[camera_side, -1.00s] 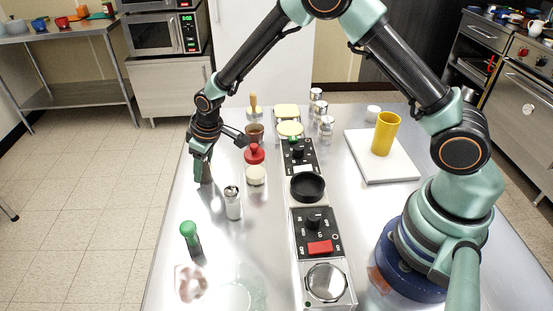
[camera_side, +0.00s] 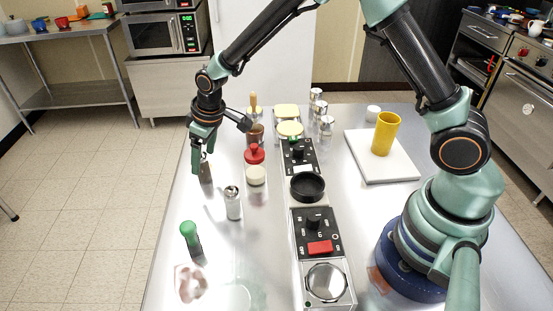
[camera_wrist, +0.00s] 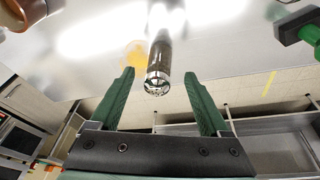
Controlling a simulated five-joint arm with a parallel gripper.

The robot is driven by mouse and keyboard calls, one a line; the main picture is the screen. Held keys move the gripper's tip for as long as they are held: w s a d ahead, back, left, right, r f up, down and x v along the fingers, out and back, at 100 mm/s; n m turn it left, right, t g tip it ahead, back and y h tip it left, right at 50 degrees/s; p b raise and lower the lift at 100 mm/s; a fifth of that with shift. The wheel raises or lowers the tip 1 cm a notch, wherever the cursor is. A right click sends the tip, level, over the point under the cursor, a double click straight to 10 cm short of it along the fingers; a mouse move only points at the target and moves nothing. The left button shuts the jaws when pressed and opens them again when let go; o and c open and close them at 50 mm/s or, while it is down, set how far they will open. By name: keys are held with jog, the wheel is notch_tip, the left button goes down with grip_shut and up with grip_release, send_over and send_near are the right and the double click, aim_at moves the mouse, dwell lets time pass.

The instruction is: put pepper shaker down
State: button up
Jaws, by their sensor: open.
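The pepper shaker (camera_side: 206,171), dark with a chrome top, stands upright near the left edge of the steel table (camera_side: 265,225). It also shows in the wrist view (camera_wrist: 160,62), with its chrome cap towards my gripper. My gripper (camera_side: 203,158) is open just above it, and its upper part is partly hidden by the fingers in the side view. In the wrist view the two green fingers (camera_wrist: 159,75) lie either side of the cap with clear gaps, touching nothing.
A salt-type shaker (camera_side: 233,205) with a metal top stands to the right and nearer. A green-topped item (camera_side: 191,238) is nearer still. A red-lidded jar (camera_side: 254,155), a brown cup (camera_side: 256,133) and a control panel (camera_side: 317,232) stand to the right.

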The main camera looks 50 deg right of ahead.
jog(key=s+d+r+m, duration=0.1)
jog(key=s+d+r, duration=0.2)
jog(key=r, duration=0.3)
jog(key=s+d+r+m+t, duration=0.1)
jog(key=s+d+r, duration=0.1)
jog(key=s+r, duration=0.25)
jog(key=s+d+r, duration=0.3)
jog(key=r, duration=0.4)
jog(key=s+d+r+m, duration=0.1)
jog(key=s+d, duration=0.1)
jog(key=s, duration=0.3)
jog(key=s+d+m+t, duration=0.1)
jog(key=s+d, duration=0.1)
jog(key=s, duration=0.3)
jog(key=shift+s+d+r+m+h, duration=0.3)
jog(key=shift+s+r+m+h, duration=0.05)
jog(key=shift+r+m+h, duration=0.05)
